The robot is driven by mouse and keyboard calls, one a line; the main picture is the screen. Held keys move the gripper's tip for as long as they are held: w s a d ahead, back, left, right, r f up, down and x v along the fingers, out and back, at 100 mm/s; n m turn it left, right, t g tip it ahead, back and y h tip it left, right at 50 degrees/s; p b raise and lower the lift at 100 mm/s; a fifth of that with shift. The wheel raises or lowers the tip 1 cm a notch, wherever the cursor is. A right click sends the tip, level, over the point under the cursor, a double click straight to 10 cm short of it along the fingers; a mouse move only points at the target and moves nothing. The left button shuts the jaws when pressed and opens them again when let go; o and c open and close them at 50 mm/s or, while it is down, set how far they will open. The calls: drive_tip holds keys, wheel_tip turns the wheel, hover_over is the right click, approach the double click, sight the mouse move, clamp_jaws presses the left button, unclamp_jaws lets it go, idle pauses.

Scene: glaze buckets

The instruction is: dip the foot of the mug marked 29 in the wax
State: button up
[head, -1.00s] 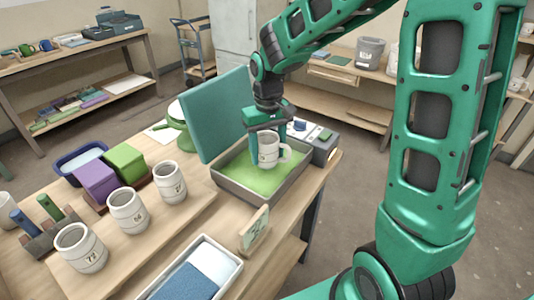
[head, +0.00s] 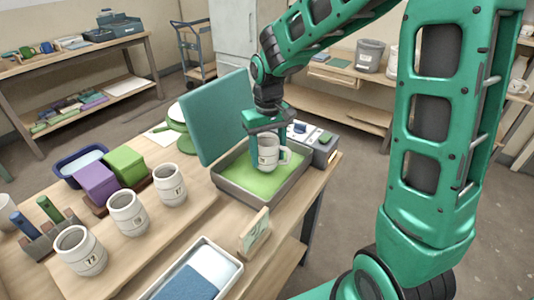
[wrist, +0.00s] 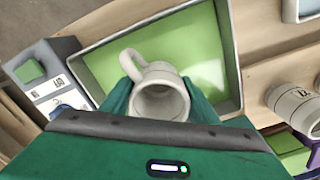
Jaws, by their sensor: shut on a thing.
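My gripper (head: 267,143) is shut on a pale mug (head: 268,155), one finger on each side of it. The mug is upright with its handle to the right and a dark marking on its side, too small to read. It is over the green wax (head: 240,176) inside a grey tray (head: 240,201). Its foot is very close to the green surface; I cannot tell whether it touches. In the wrist view, the mug (wrist: 160,102) shows its open mouth between the green fingers, with the wax (wrist: 195,60) beyond.
Several similar pale mugs (head: 127,213) stand on a board at left, beside purple (head: 97,182) and green (head: 123,161) blocks. A teal upright panel (head: 217,118) stands behind the tray. A small sign (head: 255,232) stands in front, and a grey device (head: 322,150) at right.

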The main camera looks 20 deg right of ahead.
idle(0.4)
wheel_tip(320, 180, up, 8)
drive_tip(key=shift+f, duration=0.2)
idle(0.6)
